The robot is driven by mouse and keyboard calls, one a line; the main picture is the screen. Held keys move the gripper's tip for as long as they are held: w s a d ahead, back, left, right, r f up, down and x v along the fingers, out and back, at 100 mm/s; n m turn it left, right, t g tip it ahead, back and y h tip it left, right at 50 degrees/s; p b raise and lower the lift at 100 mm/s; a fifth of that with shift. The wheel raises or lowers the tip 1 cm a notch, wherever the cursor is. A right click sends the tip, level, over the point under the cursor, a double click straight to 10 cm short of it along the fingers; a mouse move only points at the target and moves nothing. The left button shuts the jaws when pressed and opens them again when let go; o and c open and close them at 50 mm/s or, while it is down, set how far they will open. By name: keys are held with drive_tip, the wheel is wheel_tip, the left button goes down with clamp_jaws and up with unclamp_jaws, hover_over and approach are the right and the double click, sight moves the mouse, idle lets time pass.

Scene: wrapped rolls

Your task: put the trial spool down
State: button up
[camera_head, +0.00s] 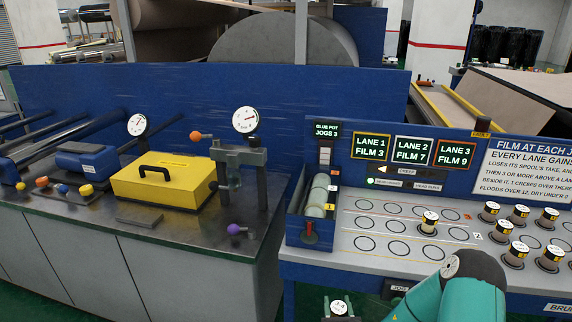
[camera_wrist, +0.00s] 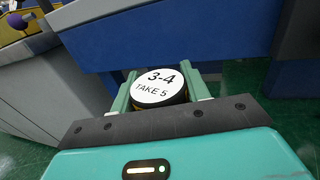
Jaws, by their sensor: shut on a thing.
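My gripper (camera_wrist: 160,76) is shut on a spool (camera_wrist: 158,91) with a white top marked "3-4 TAKE 5" and a dark side. In the wrist view its green fingers stand on either side of the spool. The held spool (camera_head: 340,307) also shows at the bottom edge of the head view, in front of and below the front edge of the lane table (camera_head: 345,254). The table's pale top has rows of printed circles. One spool (camera_head: 429,222) stands alone among them, and several more (camera_head: 520,214) stand at the right. The held spool's underside is hidden.
A dark bench with a yellow case (camera_head: 165,182) and a gauge stand (camera_head: 240,155) stands at left. Lane signs (camera_head: 412,150) rise behind the table.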

drive_tip(key=shift+s+d+f, duration=0.1)
drive_tip(key=shift+s+f, duration=0.2)
drive_tip(key=shift+f, duration=0.55)
drive_tip(key=shift+w+r, duration=0.25)
drive_tip(key=shift+r, duration=0.8)
